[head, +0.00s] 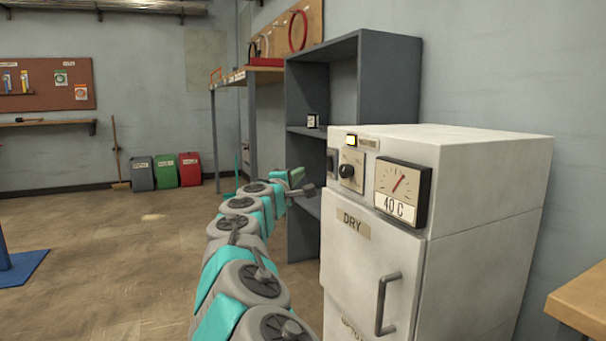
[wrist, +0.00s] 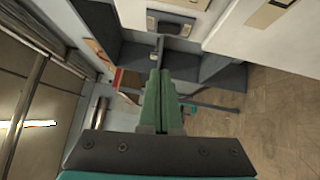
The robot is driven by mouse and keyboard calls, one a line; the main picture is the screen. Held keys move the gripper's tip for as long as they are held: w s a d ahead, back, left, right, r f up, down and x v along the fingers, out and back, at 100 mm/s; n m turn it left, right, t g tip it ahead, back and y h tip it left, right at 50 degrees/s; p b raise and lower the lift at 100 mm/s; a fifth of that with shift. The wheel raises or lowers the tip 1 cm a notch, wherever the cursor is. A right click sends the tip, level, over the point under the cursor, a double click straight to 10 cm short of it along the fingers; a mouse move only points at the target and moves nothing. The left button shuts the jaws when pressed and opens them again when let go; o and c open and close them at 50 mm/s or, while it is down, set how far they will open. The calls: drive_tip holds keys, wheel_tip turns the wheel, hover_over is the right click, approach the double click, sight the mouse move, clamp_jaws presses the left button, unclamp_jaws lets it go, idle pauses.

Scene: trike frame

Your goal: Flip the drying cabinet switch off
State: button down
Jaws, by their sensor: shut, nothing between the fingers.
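The white drying cabinet (head: 368,255) stands at the right in the head view, with a DRY label on its front. Its dark switch (head: 331,163) sits at the left end of the upper panel, left of a black knob (head: 346,171). In the wrist view the shut, empty green fingers of my gripper (wrist: 160,72) point towards the cabinet's edge, where a dark-framed part that looks like the switch (wrist: 176,27) shows. Its position cannot be read.
A dial gauge (head: 402,192) with a 40 C label sits right of the knob. A door handle (head: 387,303) sticks out below. A dark grey shelf unit (head: 390,85) stands behind the cabinet. Open floor (head: 110,265) lies left of my arm. A wooden tabletop (head: 583,300) is at the right edge.

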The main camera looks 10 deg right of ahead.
drive_tip(key=w+d+r, duration=0.1)
drive_tip(key=w+d, duration=0.6)
drive_tip(key=w, duration=0.1)
drive_tip(key=shift+w+d+p, duration=0.3)
drive_tip(key=shift+p, duration=0.05)
drive_tip(key=shift+r, duration=0.15)
drive_tip(key=shift+d+m+g+p, duration=0.25)
drive_tip(key=shift+m+g+p, duration=0.05)
drive_tip(key=shift+p, duration=0.25)
drive_tip(key=shift+a, duration=0.1)
drive_tip(key=s+a+r, duration=0.1)
drive_tip(key=s+a, duration=0.7)
drive_tip(key=s, duration=0.2)
drive_tip(key=shift+r+b, duration=0.25)
drive_tip(key=shift+b, duration=0.1)
